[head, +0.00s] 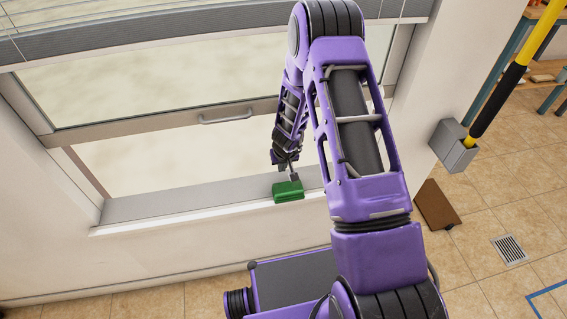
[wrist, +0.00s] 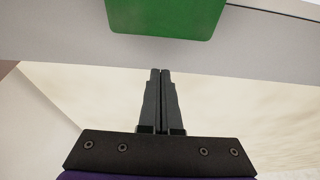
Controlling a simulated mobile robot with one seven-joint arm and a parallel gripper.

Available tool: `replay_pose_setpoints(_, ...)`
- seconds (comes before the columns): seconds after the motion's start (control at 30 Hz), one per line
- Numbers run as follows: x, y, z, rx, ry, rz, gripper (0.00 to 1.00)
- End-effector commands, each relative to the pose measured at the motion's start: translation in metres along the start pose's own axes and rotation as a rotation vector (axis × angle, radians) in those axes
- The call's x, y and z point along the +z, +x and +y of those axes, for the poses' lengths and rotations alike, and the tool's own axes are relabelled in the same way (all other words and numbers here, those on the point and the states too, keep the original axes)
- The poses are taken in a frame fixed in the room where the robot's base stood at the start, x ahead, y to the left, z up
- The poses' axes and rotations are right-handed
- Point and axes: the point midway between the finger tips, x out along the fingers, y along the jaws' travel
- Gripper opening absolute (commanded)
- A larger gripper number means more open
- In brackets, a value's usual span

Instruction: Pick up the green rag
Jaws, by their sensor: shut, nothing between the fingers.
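The green rag (head: 287,191) lies at the front edge of the window sill (head: 165,204). It looks like a flat green block in the head view. My gripper (head: 290,176) is by the rag's back side in the head view. In the wrist view the rag (wrist: 165,14) is cut off by the top edge. My gripper's two fingers (wrist: 160,72) point towards it there, pressed together with nothing between them. A strip of sill shows between the fingertips and the rag, so they look apart.
The window with its handle (head: 224,116) is behind the sill. At the right, a yellow and black pole (head: 514,75) stands in a grey wall holder (head: 454,146). A brown board (head: 437,205) leans near the wall. Tiled floor with a drain (head: 509,250) is open at the right.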

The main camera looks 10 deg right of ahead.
Motion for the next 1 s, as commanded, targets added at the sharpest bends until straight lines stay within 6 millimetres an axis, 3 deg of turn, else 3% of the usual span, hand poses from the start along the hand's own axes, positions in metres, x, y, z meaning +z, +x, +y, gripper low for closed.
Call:
replay_pose_setpoints(0.03, 0.005, 0.006, 0.001, 0.000, 0.005, -0.002, 0.00)
replay_pose_setpoints(0.33, 0.034, -0.008, 0.000, -0.001, 0.002, -0.001, 0.00)
replay_pose_setpoints(1.0, 0.035, -0.010, 0.000, 0.000, -0.002, 0.000, 0.00)
